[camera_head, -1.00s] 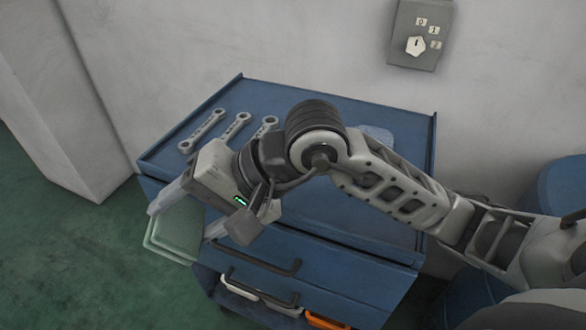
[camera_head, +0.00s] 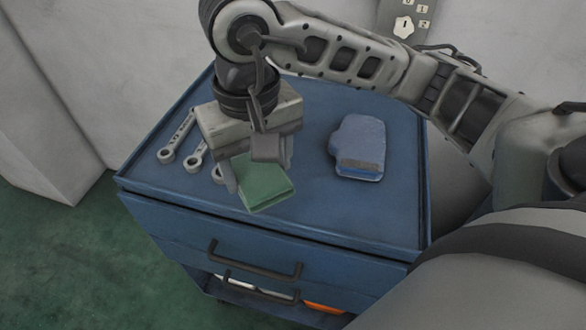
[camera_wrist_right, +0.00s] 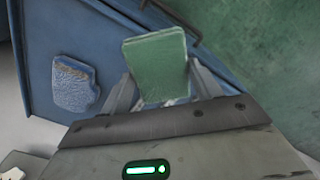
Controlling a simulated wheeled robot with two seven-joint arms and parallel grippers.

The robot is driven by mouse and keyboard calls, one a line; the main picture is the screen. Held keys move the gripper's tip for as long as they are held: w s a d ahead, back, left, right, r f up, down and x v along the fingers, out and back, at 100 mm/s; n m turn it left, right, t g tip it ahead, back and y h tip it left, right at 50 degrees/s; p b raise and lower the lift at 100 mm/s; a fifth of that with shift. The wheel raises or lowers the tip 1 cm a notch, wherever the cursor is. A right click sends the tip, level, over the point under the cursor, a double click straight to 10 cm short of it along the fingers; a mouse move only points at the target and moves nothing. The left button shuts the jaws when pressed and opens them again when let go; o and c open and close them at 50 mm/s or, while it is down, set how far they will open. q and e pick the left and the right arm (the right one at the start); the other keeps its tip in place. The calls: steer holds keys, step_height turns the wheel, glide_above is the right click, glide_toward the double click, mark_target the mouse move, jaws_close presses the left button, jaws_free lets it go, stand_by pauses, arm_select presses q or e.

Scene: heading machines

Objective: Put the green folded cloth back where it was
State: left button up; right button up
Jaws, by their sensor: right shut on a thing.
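The green folded cloth (camera_head: 263,184) is held in my right gripper (camera_head: 254,168), above the front left part of the blue cabinet top (camera_head: 310,213). In the right wrist view the cloth (camera_wrist_right: 157,64) stands out between the two fingers of the right gripper (camera_wrist_right: 164,88). I cannot tell from the head view whether the cloth touches the top. My left gripper is not in view.
Several grey wrenches (camera_head: 178,137) lie at the left, partly hidden by my gripper. Clear surface lies between the green cloth and the blue item. A drawer handle (camera_head: 254,261) is on the front.

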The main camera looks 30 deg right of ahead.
steer(key=w+d+f, duration=0.1)
steer(key=d+f, duration=0.1)
steer(key=w+d+f, duration=0.1)
steer(key=d+f, duration=0.1)
steer(key=d, duration=0.1)
steer(key=w+d+f, duration=0.1)
steer(key=d+f, duration=0.1)
steer(key=shift+d, duration=0.15)
steer(key=shift+w+d+f, duration=0.15)
steer(key=shift+d+f, duration=0.2)
steer(key=shift+f, duration=0.2)
steer(key=f, duration=0.1)
steer(key=f+p, duration=0.1)
steer(key=f, duration=0.1)
steer(key=shift+d+f, duration=0.1)
steer(key=shift+d, duration=0.2)
steer(key=shift+w+f, duration=0.1)
steer(key=shift+f, duration=0.15)
steer(key=o, duration=0.9)
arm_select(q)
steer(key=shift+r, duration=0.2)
